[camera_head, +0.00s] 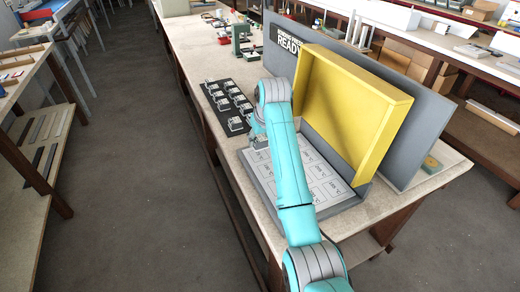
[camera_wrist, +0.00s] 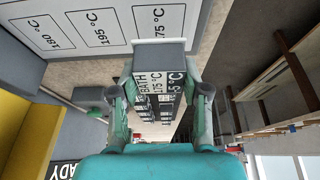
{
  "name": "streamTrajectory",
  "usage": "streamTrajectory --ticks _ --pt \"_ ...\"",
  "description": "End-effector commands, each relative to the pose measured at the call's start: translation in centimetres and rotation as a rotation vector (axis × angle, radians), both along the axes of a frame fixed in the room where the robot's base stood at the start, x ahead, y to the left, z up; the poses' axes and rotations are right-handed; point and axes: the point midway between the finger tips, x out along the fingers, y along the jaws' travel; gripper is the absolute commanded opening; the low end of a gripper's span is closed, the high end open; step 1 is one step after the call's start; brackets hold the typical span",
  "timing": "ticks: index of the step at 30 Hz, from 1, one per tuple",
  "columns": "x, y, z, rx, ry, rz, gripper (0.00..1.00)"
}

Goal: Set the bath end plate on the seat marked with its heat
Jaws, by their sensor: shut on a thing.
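My gripper (camera_wrist: 158,92) is shut on the bath end plate (camera_wrist: 160,55), a small grey block between its two fingers in the wrist view. Lettering below the block seems to read "BATH" and a heat ending in "5 °C"; the first digits are hard to read. The seat board (camera_head: 268,186) is a pale panel in a grey tray with several outlined, heat-marked seats. The plate overlaps that last seat in the picture; contact cannot be told. My arm hides some seats in the head view.
A yellow open lid (camera_head: 355,110) stands along the tray's right side, before a grey panel marked "READY" (camera_head: 289,45). A black rack (camera_head: 212,92) with several small metal pieces lies beyond the tray. Bare bench top (camera_head: 190,50) shows farther back.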

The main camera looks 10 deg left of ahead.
Motion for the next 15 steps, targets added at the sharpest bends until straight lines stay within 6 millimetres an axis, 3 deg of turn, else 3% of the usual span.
streamTrajectory --ticks 10,15 --pt "0.0 0.0 -3.8 -0.001 0.001 0.000 0.14" --pt "0.0 0.0 -4.2 0.001 -0.001 0.000 0.14"
